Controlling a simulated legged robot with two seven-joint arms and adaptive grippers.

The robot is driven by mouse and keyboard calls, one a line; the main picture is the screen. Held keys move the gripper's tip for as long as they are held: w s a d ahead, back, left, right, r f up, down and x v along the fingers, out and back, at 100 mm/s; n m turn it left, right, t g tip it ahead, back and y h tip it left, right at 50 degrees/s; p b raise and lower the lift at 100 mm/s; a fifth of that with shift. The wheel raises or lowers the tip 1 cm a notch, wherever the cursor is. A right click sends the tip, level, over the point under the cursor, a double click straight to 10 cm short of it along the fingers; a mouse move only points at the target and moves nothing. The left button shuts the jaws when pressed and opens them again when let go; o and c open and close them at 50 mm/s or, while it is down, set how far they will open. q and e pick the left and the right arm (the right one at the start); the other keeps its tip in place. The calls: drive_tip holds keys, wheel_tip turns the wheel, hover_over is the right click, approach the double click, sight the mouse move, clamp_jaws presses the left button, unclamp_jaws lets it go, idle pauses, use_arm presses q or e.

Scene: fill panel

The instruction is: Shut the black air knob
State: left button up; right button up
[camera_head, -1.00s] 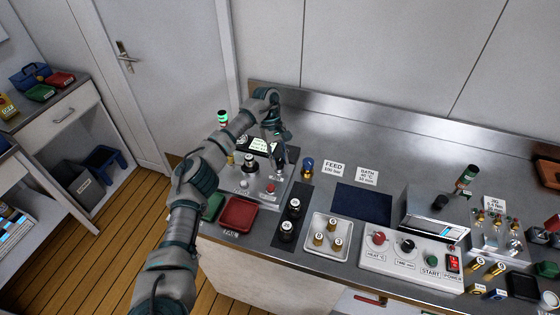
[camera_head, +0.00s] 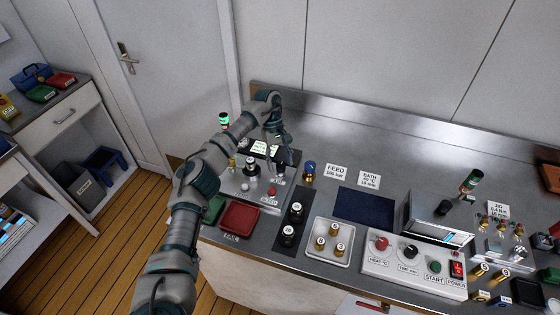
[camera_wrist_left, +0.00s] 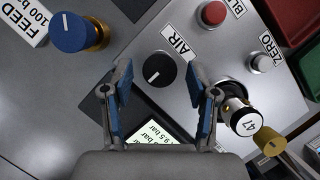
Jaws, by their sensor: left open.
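The black air knob (camera_wrist_left: 159,69) is round with a pale pointer line. It sits on a grey panel beside the AIR label (camera_wrist_left: 180,42). My left gripper (camera_head: 277,143) is above the panel in the head view. In the left wrist view its blue-padded fingers (camera_wrist_left: 158,85) are open, one on each side of the knob in the picture. Nothing is between them in their grip, and contact with the knob does not show. In the head view the knob is small and close under the gripper, hard to make out. My right gripper is out of view.
A red button (camera_wrist_left: 214,13), a white ZERO button (camera_wrist_left: 262,63) and a white cylinder marked 47 (camera_wrist_left: 240,115) stand close by on the panel. A blue knob (camera_wrist_left: 70,33) is by the FEED label. A lit display (camera_wrist_left: 155,125) lies near the fingers.

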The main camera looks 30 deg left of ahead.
use_arm(q)
drive_tip(key=v, duration=0.7)
drive_tip(key=shift+w, duration=0.2)
drive_tip(key=shift+a+r, duration=0.1)
drive_tip(key=shift+r, duration=0.05)
